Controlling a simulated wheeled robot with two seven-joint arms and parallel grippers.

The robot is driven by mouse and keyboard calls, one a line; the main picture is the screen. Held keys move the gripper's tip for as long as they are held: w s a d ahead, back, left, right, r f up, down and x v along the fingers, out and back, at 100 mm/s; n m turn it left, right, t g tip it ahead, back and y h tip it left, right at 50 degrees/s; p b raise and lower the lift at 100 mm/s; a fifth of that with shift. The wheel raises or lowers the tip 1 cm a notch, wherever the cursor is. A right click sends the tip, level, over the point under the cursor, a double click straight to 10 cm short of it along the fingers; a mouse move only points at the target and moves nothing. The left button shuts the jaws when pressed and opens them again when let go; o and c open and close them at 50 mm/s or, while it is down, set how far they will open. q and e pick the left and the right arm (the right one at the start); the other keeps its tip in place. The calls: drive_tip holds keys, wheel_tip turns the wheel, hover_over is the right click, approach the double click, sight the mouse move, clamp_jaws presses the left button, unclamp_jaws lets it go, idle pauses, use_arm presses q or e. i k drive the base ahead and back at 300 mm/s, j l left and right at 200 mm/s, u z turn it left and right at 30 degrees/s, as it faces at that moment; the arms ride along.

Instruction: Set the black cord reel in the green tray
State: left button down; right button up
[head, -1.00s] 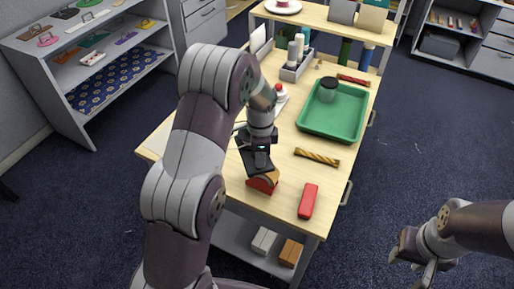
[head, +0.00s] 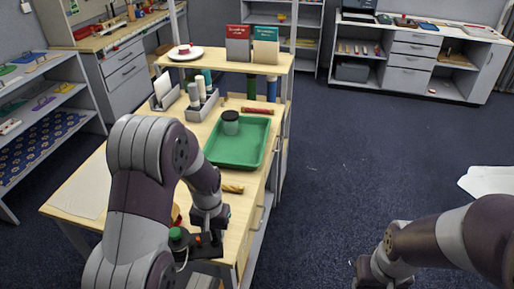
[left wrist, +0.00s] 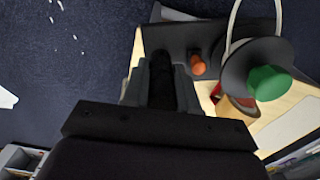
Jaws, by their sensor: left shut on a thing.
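The black cord reel (head: 205,248) is at the near end of the table. It has a green knob, an orange knob and a pale cord loop. My left gripper (head: 209,222) is shut on it. In the left wrist view the reel (left wrist: 258,57) reaches right from between the fingers (left wrist: 161,82). The green tray (head: 240,163) lies farther back on the table, apart from the reel.
A gold-brown bar (head: 232,188) lies just in front of the tray. A red bar (head: 257,110) lies behind it. A grey caddy with bottles (head: 201,108) stands back left. A red and wooden block (left wrist: 235,107) is partly hidden beneath the reel. The near part of the tray is empty.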

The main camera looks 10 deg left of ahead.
sight(252, 142)
drive_tip(key=i+l, duration=0.2)
drive_tip(key=l, duration=0.15)
drive_tip(key=i+l+u, duration=0.15)
drive_tip(key=l, duration=0.25)
drive_tip(key=i+l, duration=0.25)
drive_tip(key=i+l+u, duration=0.15)
drive_tip(key=l, duration=0.35)
